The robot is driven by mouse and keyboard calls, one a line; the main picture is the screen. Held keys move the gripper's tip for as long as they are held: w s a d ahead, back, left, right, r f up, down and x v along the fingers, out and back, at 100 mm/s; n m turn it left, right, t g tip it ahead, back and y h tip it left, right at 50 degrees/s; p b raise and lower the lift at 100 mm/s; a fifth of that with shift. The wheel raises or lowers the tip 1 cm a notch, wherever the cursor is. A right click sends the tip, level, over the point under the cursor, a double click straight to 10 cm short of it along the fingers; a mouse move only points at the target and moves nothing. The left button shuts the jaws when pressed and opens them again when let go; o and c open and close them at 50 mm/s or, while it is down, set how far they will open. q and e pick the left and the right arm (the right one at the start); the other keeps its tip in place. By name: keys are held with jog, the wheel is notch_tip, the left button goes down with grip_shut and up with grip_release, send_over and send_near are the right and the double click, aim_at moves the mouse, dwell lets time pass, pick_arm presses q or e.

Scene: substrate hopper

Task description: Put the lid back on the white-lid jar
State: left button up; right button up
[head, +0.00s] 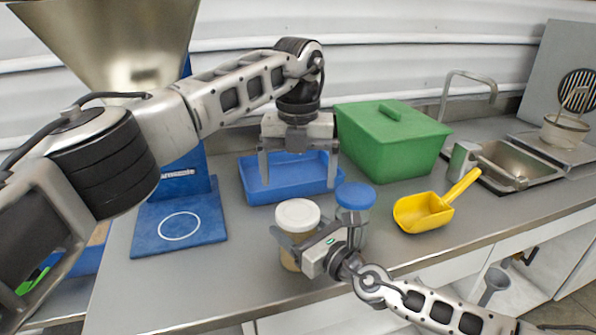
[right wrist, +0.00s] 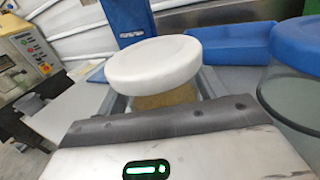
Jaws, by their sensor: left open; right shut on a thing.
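The white-lid jar (head: 289,259) stands at the front of the counter with tan contents. Its white lid (head: 297,213) sits on top of it; the right wrist view also shows the lid (right wrist: 153,65) over the jar, and I cannot tell whether it is fully seated. My right gripper (head: 303,240) is shut on the jar body below the lid, coming in from the right. My left gripper (head: 298,172) is open and empty, fingers pointing down, behind and above the jar, in front of the blue tray in the picture.
A blue-lid jar (head: 355,197) stands close to the right of the white-lid jar. A yellow scoop (head: 422,212), green bin (head: 390,145), blue tray (head: 262,192) and sink (head: 520,160) lie beyond. The hopper (head: 115,45) and its blue base (head: 180,240) are left.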

aim_at(298, 211)
pick_arm(q)
jog(key=shift+f, duration=0.1)
jog(key=shift+f, duration=3.95)
jog(key=c, duration=1)
jog(key=o, duration=1.1)
notch_tip(298, 211, up, 12)
jog(key=shift+r, duration=0.1)
